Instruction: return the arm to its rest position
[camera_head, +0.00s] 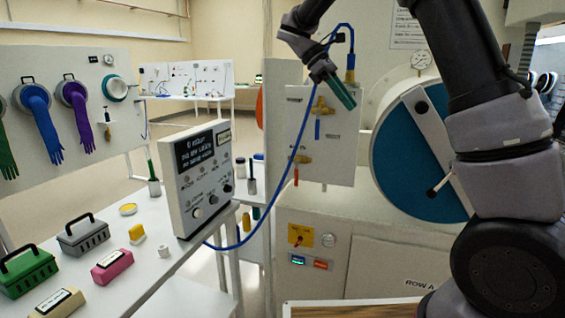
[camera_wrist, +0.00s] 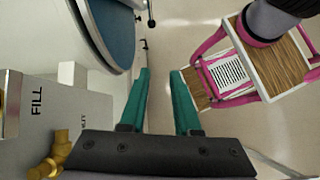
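My arm is raised at the right of the head view and bends over to the left. My gripper (camera_head: 346,98) hangs at its end, tilted downward, with green fingers close in front of the upper part of a white valve panel (camera_head: 345,150). In the wrist view my gripper (camera_wrist: 160,72) shows two green fingers spread apart. Only bare floor (camera_wrist: 165,40) shows between them, so it is open and empty. Whether the gripper touches the panel or the blue hose cannot be told.
Brass valves (camera_head: 320,106) and a blue hose (camera_head: 291,165) are near the gripper. A round blue door (camera_head: 395,165) stands behind my arm. At left, a bench (camera_head: 120,290) carries a control box (camera_head: 200,178), a green case (camera_head: 27,270) and a grey case (camera_head: 82,236). Gloves hang behind.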

